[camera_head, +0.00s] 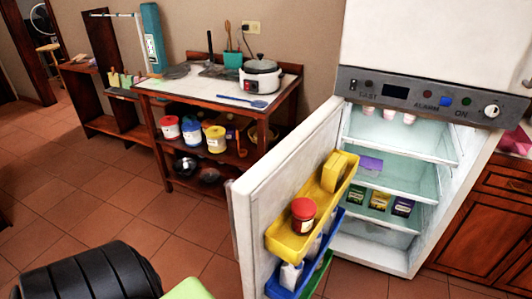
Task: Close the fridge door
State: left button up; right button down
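The white fridge (428,45) stands at the right with its lower compartment open. Its door (283,168) stands wide open, swung out towards me on the left side of the compartment. The inner side of the door faces right and holds a yellow bin (285,238), with a blue bin (280,292) and a green one below it. A red jar (303,217) and a yellow box (334,172) sit in the yellow bin. Neither of my grippers is in view, and nothing visible touches the door.
Fridge shelves (390,158) hold small packets and cups. A wooden table (215,92) with a rice cooker (262,77) stands behind the door. A black ribbed shape (85,275) fills the bottom left; I cannot tell what it is. Tiled floor (150,225) left of the door is clear.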

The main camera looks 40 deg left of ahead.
aim_at(259, 202)
jog(key=j+z, duration=0.1)
jog(key=j, duration=0.7)
jog(key=k+j+z, duration=0.1)
jog(key=j, duration=0.7)
jog(key=k+j+z, duration=0.1)
jog(key=j, duration=0.65)
